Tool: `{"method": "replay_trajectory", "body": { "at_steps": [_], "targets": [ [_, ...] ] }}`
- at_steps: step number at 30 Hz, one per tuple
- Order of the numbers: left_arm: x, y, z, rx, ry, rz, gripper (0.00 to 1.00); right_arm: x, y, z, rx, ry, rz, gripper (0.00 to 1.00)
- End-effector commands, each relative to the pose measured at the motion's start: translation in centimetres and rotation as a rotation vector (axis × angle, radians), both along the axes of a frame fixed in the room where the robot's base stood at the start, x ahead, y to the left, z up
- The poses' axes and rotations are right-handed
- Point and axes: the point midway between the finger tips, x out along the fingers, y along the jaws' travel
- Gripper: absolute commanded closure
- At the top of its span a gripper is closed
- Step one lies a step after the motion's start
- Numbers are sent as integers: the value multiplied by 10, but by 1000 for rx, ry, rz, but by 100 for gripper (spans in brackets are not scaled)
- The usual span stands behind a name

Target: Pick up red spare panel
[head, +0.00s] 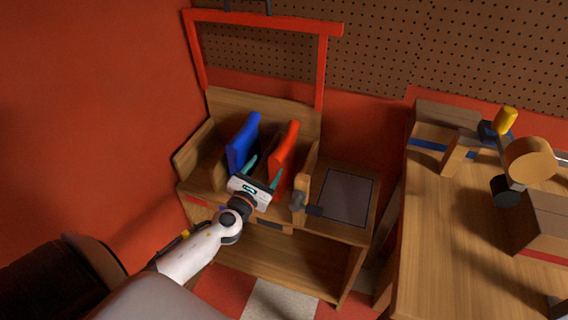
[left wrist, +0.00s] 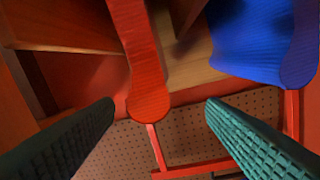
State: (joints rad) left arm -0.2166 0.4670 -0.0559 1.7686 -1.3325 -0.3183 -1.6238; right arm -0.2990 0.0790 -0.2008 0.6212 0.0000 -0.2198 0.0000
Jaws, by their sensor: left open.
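The red spare panel (head: 285,143) stands upright and leaning in the right part of an open wooden rack, beside a blue panel (head: 243,143). My left gripper (head: 264,170) is open at the near side of the panels, its teal fingers pointing into the rack. In the left wrist view the red panel (left wrist: 143,60) with its rounded end appears between the two open fingers (left wrist: 160,104), nearer the left one. The blue panel (left wrist: 250,45) shows at upper right there. Nothing is held. Whether a finger touches the red panel cannot be told. My right gripper is not in view.
The wooden rack (head: 188,160) has side walls close to the panels and a red frame (head: 265,20) above. A dark flat pad (head: 347,195) lies to its right. A workbench (head: 440,255) with wooden blocks and a yellow-topped part stands further right.

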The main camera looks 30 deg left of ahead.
Motion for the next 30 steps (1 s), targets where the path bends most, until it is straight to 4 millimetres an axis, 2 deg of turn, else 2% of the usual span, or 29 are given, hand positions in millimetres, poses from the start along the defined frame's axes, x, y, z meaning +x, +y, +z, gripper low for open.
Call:
{"method": "replay_trajectory", "body": {
  "at_steps": [3, 11, 19, 23, 29, 30],
  "targets": [
    [21, 3, 1, -2, -1, 1, 35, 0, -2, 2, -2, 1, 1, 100],
    [41, 5, 1, -4, 0, 0, 35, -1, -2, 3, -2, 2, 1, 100],
    [80, 5, 1, -5, 0, 1, 35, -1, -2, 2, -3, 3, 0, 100],
    [87, 6, 1, -4, 1, 0, 35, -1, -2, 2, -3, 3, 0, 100],
    [87, 6, 1, -4, 2, 0, 35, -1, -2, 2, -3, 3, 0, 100],
    [87, 6, 1, -5, 2, 0, 42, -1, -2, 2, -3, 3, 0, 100]
  ]
}}
